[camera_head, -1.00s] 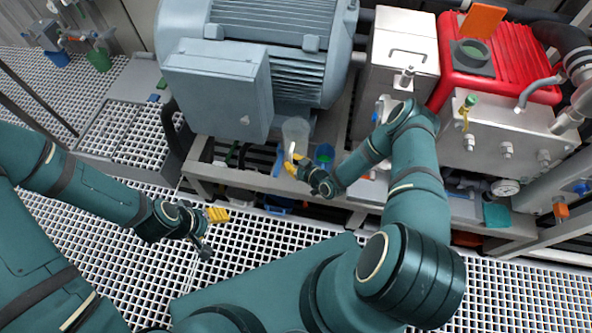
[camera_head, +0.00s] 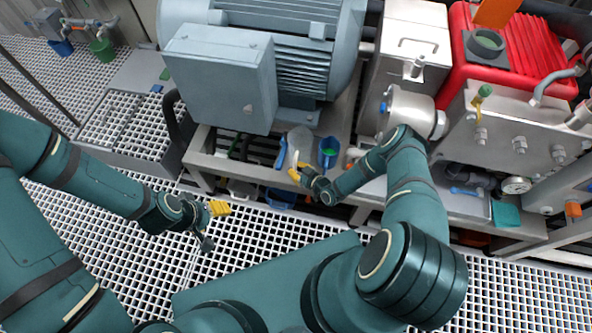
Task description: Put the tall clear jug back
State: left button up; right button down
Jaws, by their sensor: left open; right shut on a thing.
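The tall clear jug (camera_head: 302,141) is pale and see-through. It is at the bench in front of the grey motor, its lower part by my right gripper. My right gripper (camera_head: 295,171) has yellow fingertips and is shut on the jug from the near side. Whether the jug's base touches the bench cannot be told. My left gripper (camera_head: 212,222) is open and empty, over the grating at the left, well apart from the jug.
A blue cup (camera_head: 329,148) stands close to the right of the jug, and a blue tool (camera_head: 281,153) is close to its left. The big grey motor (camera_head: 222,78) is behind. A steel filter housing (camera_head: 408,110) and red unit (camera_head: 520,55) are at the right.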

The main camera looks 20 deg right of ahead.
jog(key=c, duration=1.1)
grip_release()
jog(key=shift+f, duration=0.1)
jog(key=shift+c, duration=0.2)
jog(key=p+v, duration=0.3)
jog(key=v, duration=0.9)
jog(key=w+a+r+m+g, duration=0.3)
jog(key=a+r+g, duration=0.25)
jog(key=r, duration=0.45)
jog(key=s+a+r+m+g+h, duration=0.1)
jog(key=s+a+r+g, duration=0.1)
jog(key=s+a+r, duration=0.2)
jog(key=s+a+r+m+g, duration=0.2)
jog(key=s+a+r+g, duration=0.1)
jog(key=s+r, duration=0.4)
notch_tip(320, 180, up, 3)
jog(key=shift+a+f+m+h, duration=0.15)
jog(key=shift+a+m+h, duration=0.2)
jog(key=shift+a, duration=0.55)
